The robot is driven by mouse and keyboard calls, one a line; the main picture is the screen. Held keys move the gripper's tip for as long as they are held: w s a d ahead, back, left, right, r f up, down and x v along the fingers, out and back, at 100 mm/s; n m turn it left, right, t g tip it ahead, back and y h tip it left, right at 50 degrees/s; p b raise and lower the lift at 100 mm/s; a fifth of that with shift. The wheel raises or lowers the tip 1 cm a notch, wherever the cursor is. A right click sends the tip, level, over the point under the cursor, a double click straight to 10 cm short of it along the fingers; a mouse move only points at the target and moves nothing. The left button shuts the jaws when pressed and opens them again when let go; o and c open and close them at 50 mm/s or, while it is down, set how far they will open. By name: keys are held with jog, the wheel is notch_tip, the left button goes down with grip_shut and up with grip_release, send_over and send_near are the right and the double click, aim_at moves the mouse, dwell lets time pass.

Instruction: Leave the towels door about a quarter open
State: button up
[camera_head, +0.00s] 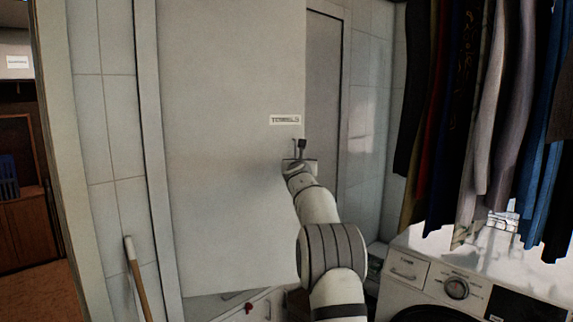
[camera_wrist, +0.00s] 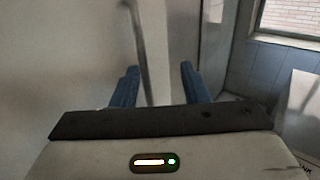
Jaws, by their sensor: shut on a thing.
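The towels door (camera_head: 225,150) is a tall pale panel with a small label reading TOWELS (camera_head: 285,119) near its right edge. It stands out from the frame at its right, so it looks partly open; the exact angle is hard to tell. My gripper (camera_head: 299,155) is at the door's right edge, just below the label, shut on the door handle (camera_head: 302,144). In the wrist view my gripper's blue fingers (camera_wrist: 160,88) stand either side of the thin grey handle bar (camera_wrist: 139,45) and the pale door edge. The actual finger contact is not clear.
A washing machine (camera_head: 408,270) stands at the lower right, under hanging clothes (camera_head: 490,110). A wooden stick with a pale top (camera_head: 137,275) leans at the tiled wall left of the door. A low drawer unit (camera_head: 262,308) shows below the door. A window (camera_wrist: 290,18) is at the upper right.

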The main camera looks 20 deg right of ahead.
jog(key=shift+s+d, duration=0.15)
jog(key=shift+d, duration=0.25)
